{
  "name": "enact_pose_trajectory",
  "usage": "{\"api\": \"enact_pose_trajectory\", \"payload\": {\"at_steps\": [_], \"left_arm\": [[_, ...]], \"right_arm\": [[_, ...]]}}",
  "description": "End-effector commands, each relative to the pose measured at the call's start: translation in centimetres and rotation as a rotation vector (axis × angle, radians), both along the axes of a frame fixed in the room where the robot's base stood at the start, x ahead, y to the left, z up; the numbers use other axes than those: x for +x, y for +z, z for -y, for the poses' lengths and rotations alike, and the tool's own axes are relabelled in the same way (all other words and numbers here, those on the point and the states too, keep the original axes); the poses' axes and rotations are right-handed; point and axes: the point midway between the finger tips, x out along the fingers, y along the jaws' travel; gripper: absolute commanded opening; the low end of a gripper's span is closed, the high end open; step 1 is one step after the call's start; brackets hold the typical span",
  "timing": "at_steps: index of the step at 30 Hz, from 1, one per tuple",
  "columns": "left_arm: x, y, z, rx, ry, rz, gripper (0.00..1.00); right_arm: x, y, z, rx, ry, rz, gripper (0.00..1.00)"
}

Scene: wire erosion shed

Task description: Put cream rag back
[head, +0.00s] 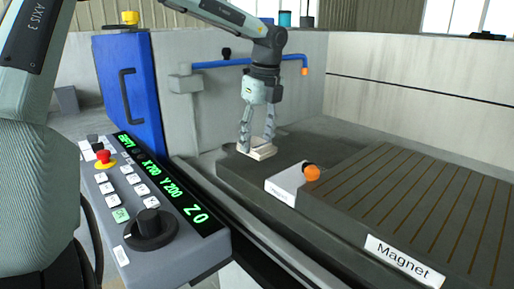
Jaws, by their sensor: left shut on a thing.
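My left gripper (256,143) points down near the middle of the head view. It is shut on the cream rag (263,153), a small pale folded piece at its fingertips. The rag is at or just above the dark grey machine table (232,165), near its left end. I cannot tell whether it touches the surface. My right gripper is not in view.
To the right are a grey block with an orange knob (312,173) and a ribbed magnet plate (430,200). A control panel (150,215) with a red button stands front left. A blue door (130,90) and blue pipe (235,63) are behind.

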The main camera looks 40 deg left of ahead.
Motion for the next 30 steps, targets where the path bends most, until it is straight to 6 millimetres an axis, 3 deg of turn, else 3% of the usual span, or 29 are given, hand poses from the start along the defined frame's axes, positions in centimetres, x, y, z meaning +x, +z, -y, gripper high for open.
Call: {"api": "enact_pose_trajectory", "payload": {"at_steps": [6, 15, 21, 22, 27, 30], "left_arm": [[-0.1, -2.9, 0.0, -0.002, -0.001, -0.003, 0.28], [-0.1, -3.1, 0.0, -0.001, 0.0, -0.001, 0.28], [-0.1, -3.3, 0.0, 0.0, 0.0, -0.001, 0.28], [-0.1, -3.2, 0.0, -0.001, 0.0, -0.001, 0.52], [-0.1, -3.2, 0.0, -0.001, -0.001, -0.002, 0.71], [-0.1, -3.2, 0.0, -0.001, -0.001, -0.002, 0.71]], "right_arm": [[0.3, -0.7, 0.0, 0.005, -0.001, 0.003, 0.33], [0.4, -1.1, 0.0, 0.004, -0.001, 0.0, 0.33], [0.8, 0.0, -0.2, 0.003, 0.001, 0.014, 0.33], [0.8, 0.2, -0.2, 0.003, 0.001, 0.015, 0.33], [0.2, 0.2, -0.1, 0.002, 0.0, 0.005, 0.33], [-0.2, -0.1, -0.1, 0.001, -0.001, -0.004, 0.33]]}}
